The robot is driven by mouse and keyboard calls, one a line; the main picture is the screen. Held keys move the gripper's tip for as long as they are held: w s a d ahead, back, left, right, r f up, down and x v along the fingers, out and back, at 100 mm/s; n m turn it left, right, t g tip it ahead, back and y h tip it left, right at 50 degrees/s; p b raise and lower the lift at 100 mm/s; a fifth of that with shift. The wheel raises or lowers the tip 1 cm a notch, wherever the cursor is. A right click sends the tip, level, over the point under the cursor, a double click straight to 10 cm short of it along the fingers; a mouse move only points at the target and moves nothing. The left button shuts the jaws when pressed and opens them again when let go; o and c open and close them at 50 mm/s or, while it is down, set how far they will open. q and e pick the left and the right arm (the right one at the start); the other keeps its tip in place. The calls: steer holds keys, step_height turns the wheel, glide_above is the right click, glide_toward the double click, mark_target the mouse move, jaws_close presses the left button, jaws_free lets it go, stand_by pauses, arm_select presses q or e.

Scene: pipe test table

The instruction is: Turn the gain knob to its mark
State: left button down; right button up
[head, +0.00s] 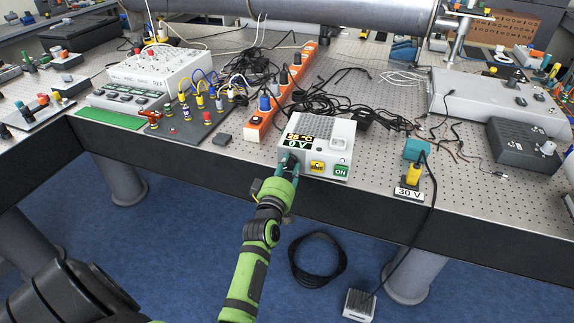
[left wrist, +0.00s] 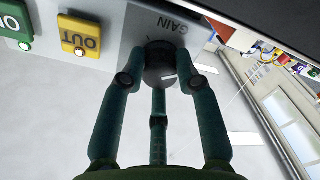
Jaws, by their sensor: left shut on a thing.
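The gain knob (left wrist: 160,62) is dark and round, under the upside-down word GAIN in the left wrist view. A white line shows on its side facing the camera, and a short dark tick is on the panel by its rim. The knob sits on the front of a white box (head: 343,129) whose display (head: 298,141) reads 25 °C and 0 V. My left gripper (head: 290,165) is shut on the knob, its green fingers on both sides of it; it also shows in the left wrist view (left wrist: 161,76). In the head view it mostly hides the knob. My right gripper is not in view.
A yellow OUT button (head: 317,167) and a green ON button (head: 341,171) sit right of the knob. An orange power strip (head: 262,122) and black cables lie behind the box. A teal block with a yellow plug (head: 413,172) stands to the right, by a 30 V label.

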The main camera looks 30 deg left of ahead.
arm_select(q)
steer(key=shift+f+n, duration=0.2)
steer(key=shift+n, duration=0.6)
steer(key=shift+d, duration=0.1)
steer(key=c, duration=0.9)
jaws_free()
steer(key=shift+r, duration=0.1)
steer(key=v, duration=0.7)
steer(key=shift+s, duration=0.2)
